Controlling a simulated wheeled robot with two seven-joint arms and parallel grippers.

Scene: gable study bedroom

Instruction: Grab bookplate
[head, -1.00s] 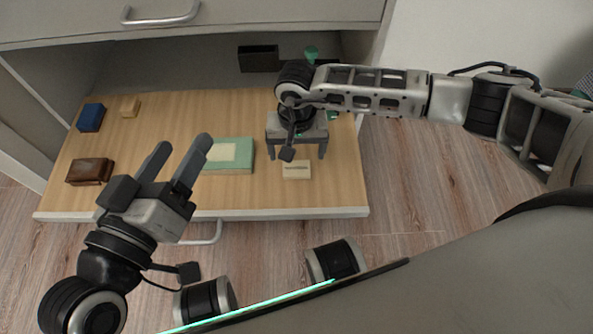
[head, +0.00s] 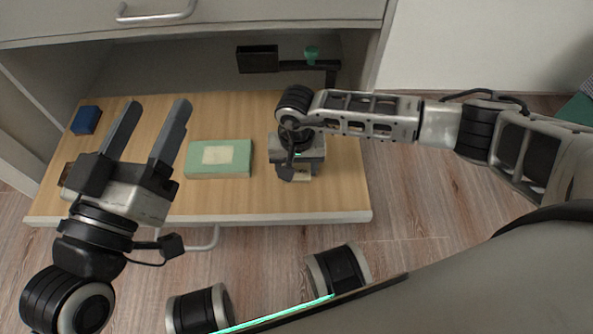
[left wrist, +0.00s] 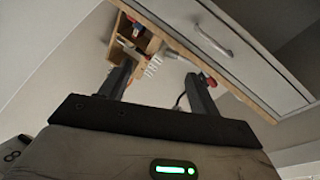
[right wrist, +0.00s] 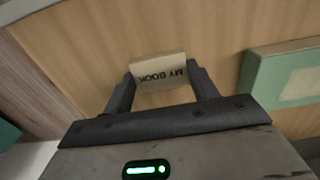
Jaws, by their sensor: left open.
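The bookplate is a small cream block marked "MY BOOK" (right wrist: 158,72), lying on the wooden drawer bottom in the right wrist view. In the head view part of the bookplate (head: 301,177) shows under my right gripper (head: 293,176), which hides the rest. In the right wrist view my right gripper (right wrist: 160,69) is open, its fingertips on either side of the bookplate. I cannot tell whether they touch it. My left gripper (head: 155,108) is open and empty, above the left part of the drawer.
A green book with a pale label (head: 232,173) lies left of the bookplate. A blue box (head: 86,120) is at the drawer's far left, and a brown box (head: 66,172) is mostly behind my left gripper.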

